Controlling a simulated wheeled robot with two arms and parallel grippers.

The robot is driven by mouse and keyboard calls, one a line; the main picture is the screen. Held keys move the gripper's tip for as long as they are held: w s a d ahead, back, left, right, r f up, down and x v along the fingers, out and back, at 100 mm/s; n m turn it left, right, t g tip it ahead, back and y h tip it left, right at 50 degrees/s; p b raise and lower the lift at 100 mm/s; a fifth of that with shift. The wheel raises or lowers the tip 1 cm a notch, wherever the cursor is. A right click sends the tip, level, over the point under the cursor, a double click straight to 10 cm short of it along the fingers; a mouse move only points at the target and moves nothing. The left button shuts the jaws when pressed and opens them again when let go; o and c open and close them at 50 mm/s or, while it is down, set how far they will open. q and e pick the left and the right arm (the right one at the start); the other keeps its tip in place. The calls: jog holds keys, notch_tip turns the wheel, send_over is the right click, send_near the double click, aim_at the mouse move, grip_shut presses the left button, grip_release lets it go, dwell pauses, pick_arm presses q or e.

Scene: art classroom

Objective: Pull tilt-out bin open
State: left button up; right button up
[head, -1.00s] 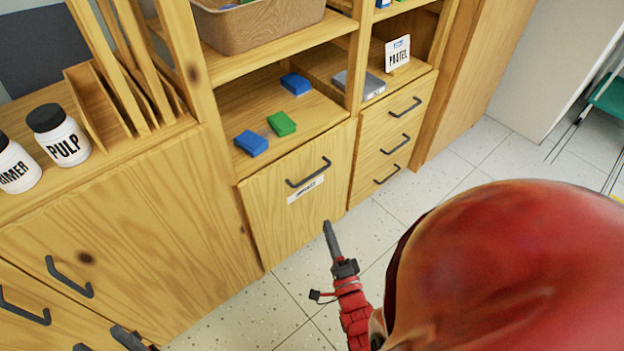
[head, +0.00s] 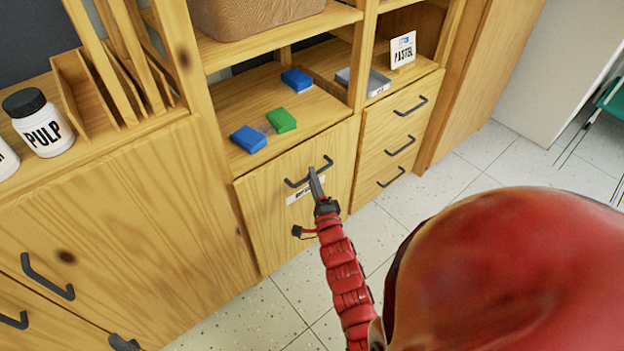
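The tilt-out bin (head: 265,210) is a wooden front panel low in the shelf unit, with a dark bar handle (head: 297,184) near its top and a white label below it. It looks closed. My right gripper (head: 316,182) reaches up from below, its fingertips overlapping the handle in the picture. I see the fingers edge-on, so I cannot tell whether they are open, or around or only in front of the bar. The gripper hides part of the label. Only a dark tip of my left gripper (head: 122,343) shows at the bottom edge.
Three drawers (head: 397,135) stand right of the bin, and a cupboard door (head: 120,220) is on its left. Blue and green boxes (head: 281,120) lie on the shelf above. The tiled floor (head: 375,230) in front is clear.

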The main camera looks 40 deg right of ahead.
jog(key=shift+w+d+r, duration=0.1)
jog(key=shift+w+d, duration=0.1)
jog(key=shift+w, duration=0.25)
jog(key=shift+c, duration=0.3)
grip_shut()
dwell(0.9)
